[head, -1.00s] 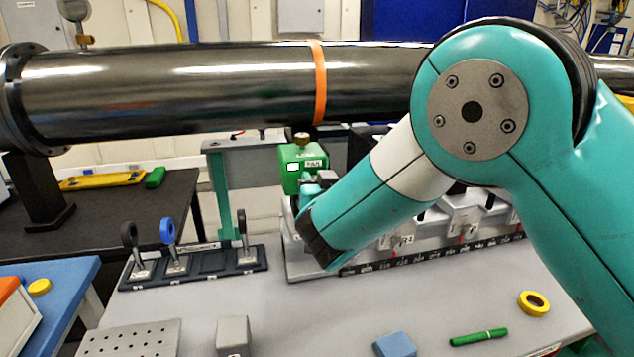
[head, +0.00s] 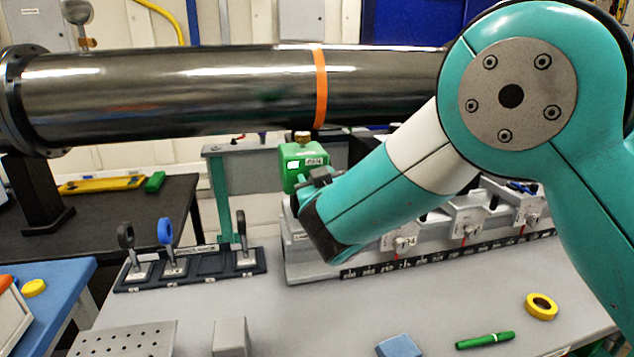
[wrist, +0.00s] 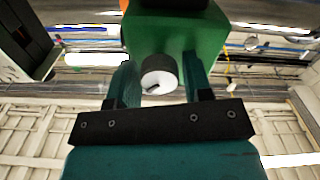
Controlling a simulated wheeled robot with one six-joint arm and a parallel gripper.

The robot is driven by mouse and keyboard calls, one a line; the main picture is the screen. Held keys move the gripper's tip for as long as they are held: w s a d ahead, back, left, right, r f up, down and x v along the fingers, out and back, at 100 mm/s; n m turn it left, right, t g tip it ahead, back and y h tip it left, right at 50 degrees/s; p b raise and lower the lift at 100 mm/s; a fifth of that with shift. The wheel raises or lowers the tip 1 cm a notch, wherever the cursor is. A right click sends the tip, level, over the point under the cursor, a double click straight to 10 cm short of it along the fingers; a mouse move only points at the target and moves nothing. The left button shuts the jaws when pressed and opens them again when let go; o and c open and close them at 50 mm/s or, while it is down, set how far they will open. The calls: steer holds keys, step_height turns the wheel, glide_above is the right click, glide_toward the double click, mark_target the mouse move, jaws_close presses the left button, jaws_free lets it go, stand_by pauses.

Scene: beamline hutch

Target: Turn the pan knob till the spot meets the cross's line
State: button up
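The green box (head: 298,167) with a "PAN" label stands behind the grey bench rail. It also fills the upper middle of the wrist view (wrist: 200,35). In the wrist view the pan knob (wrist: 158,72), a short dark cylinder with a pale end face and a dark mark, projects from the box. My gripper (wrist: 160,82) is open, with one teal finger on each side of the knob. A narrow gap shows on the right; contact on the left is unclear. In the head view my gripper (head: 318,178) is at the box, mostly hidden. No spot or cross is visible.
A black pipe (head: 180,90) with an orange band crosses behind the box. A dark rack (head: 205,268) with ring holders stands left of the rail (head: 310,262). A grey block (head: 231,338), blue block (head: 398,346), green pen (head: 485,340) and yellow tape roll (head: 541,306) lie in front.

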steer(key=shift+o, duration=0.9)
steer(key=shift+s, duration=0.25)
steer(key=b+v, duration=0.8)
steer(key=v, duration=0.9)
steer(key=shift+d, duration=0.15)
steer(key=shift+r, duration=0.15)
